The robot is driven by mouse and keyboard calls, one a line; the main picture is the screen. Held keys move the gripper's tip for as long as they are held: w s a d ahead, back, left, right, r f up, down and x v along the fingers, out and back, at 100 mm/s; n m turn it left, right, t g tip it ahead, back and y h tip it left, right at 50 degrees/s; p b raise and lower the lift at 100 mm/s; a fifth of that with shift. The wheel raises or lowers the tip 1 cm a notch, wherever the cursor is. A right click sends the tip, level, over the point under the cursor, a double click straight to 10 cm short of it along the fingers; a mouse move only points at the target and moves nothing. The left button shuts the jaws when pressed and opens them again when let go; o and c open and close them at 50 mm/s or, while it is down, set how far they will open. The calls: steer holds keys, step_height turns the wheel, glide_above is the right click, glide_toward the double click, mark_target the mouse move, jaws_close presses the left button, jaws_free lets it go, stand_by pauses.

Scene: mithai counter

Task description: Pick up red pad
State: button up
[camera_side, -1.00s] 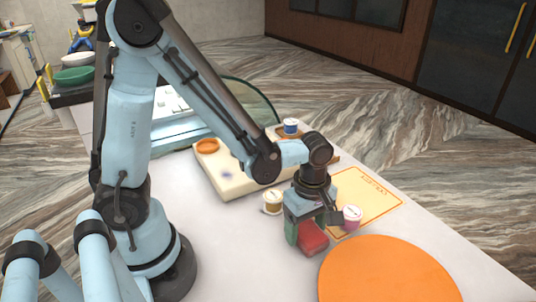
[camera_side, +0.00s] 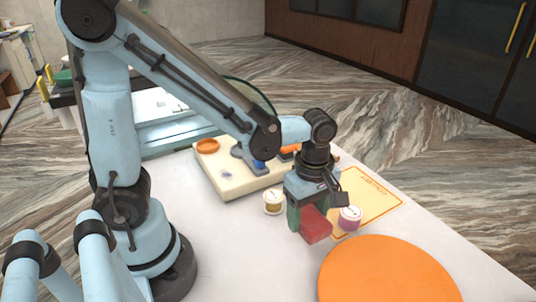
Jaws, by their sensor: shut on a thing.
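The red pad (camera_side: 315,226) is a small red block at the middle of the white counter. My gripper (camera_side: 314,212) points down over it and is shut on it, with a green-faced finger on its left side. The gripper partly covers the pad's top. I cannot tell how much space lies between the pad's underside and the counter.
A pink-purple spool-like tub (camera_side: 349,218) stands close to the right of the pad. A large orange disc (camera_side: 390,275) lies in front, an orange-yellow printed sheet (camera_side: 372,196) behind right, and a cream tray (camera_side: 226,183) behind left.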

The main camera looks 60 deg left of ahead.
steer(key=s+d+r, duration=0.6)
steer(key=s+d, duration=0.1)
steer(key=d, duration=0.1)
steer(key=shift+s+d+r, duration=0.15)
steer(key=shift+s+r, duration=0.15)
steer(key=shift+s, duration=0.1)
